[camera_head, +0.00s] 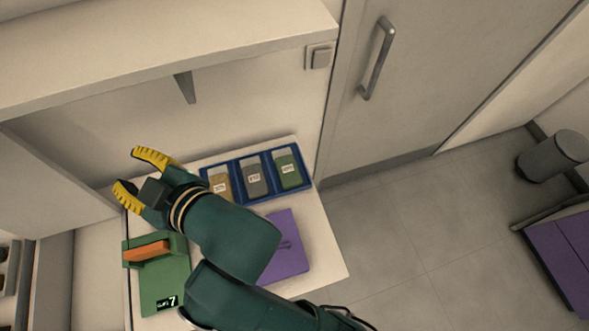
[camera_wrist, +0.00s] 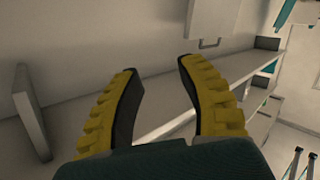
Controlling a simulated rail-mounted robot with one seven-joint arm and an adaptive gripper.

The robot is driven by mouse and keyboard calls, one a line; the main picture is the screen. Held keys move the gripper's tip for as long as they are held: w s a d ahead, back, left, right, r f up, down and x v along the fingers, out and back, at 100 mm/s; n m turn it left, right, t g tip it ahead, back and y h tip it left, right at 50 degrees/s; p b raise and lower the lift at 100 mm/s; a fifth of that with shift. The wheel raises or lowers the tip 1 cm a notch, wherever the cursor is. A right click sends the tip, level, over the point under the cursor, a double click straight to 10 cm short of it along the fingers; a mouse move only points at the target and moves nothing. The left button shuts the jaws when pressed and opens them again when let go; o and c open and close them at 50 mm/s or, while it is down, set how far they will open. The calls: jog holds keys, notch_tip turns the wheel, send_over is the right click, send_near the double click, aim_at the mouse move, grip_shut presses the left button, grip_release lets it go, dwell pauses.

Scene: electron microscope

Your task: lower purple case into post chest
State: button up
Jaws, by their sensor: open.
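A flat purple item (camera_head: 290,245), likely the purple case, lies on the light worktop with a small handle-like mark on top. My arm covers its left side. A larger purple box-like thing (camera_head: 562,255) stands at the right edge, partly cut off; I cannot tell whether it is the post chest. My gripper (camera_head: 130,172) is open and empty, above the left part of the worktop and pointing left, away from the purple item. In the wrist view its yellow fingers (camera_wrist: 160,68) are spread with nothing between them.
A blue tray (camera_head: 236,204) holds tan, grey and green labelled cases. A green case (camera_head: 165,280) with an orange handle lies at the worktop's left. A shelf (camera_head: 180,40) overhangs behind. A grey bin (camera_head: 552,155) stands right; the floor (camera_head: 400,250) between is clear.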

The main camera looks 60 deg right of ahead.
jog(key=s+d+f+n+g+p, duration=0.2)
jog(key=s+f+n+g+p, duration=0.15)
jog(key=f+g+p, duration=0.6)
jog(key=s+f+n+g+p, duration=0.1)
jog(key=s+f+g+p, duration=0.1)
jog(key=s+f+p, duration=0.1)
jog(key=s+f+g+p, duration=0.2)
jog(key=s+f+p, duration=0.1)
jog(key=s+p, duration=0.2)
jog(key=s+f+n+g+p, duration=0.1)
jog(key=s+f+g+p, duration=0.1)
jog(key=s, duration=0.6)
jog(key=shift+a+f+n+y+p, duration=0.4)
jog(key=shift+f+p, duration=0.3)
jog(key=shift+p, duration=0.45)
notch_tip(320, 180, down, 9)
jog(key=b, duration=0.8)
jog(key=shift+f, duration=0.15)
grip_shut()
